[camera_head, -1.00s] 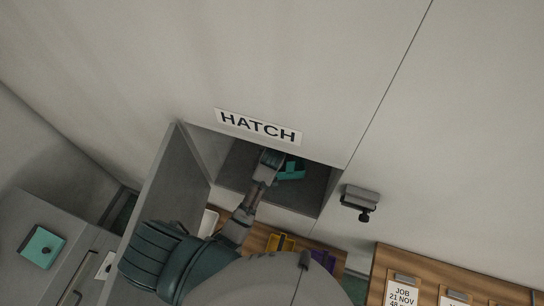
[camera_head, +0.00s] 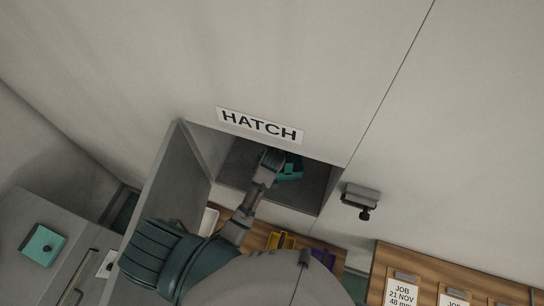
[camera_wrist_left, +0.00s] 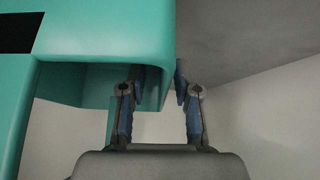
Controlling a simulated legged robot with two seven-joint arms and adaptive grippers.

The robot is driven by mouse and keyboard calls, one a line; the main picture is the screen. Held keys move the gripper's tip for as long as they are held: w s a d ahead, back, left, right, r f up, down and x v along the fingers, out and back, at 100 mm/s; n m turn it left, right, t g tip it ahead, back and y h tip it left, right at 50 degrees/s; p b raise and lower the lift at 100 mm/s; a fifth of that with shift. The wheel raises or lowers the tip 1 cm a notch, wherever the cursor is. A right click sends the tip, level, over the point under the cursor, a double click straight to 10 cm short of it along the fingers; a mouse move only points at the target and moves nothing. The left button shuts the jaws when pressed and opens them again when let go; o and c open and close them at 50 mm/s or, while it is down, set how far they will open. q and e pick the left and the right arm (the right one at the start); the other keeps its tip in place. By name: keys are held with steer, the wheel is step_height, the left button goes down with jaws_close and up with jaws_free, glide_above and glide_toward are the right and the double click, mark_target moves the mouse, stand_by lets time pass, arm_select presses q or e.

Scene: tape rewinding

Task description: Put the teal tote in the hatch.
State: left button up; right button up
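The hatch (camera_head: 232,168) is a dark square recess under a "HATCH" sign, with its grey door (camera_head: 165,185) swung open on the left. The teal tote (camera_head: 291,169) is inside the recess, partly hidden behind my left gripper (camera_head: 272,158). In the left wrist view the tote (camera_wrist_left: 105,35) fills the upper left. There my left gripper (camera_wrist_left: 160,85) has its two blue-padded fingers apart, on either side of the tote's near wall edge, with a gap showing beside the right finger. My right gripper is not in view.
A small dark fixture (camera_head: 360,200) sticks out right of the hatch. Below are a wooden shelf with a yellow bin (camera_head: 280,240) and a purple bin (camera_head: 323,257). A wooden board with job cards (camera_head: 402,293) is at lower right, a grey cabinet (camera_head: 30,215) at left.

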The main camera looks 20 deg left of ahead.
arm_select(q)
steer(key=v, duration=1)
steer(key=shift+s+r, duration=0.15)
steer(key=shift+r, duration=0.15)
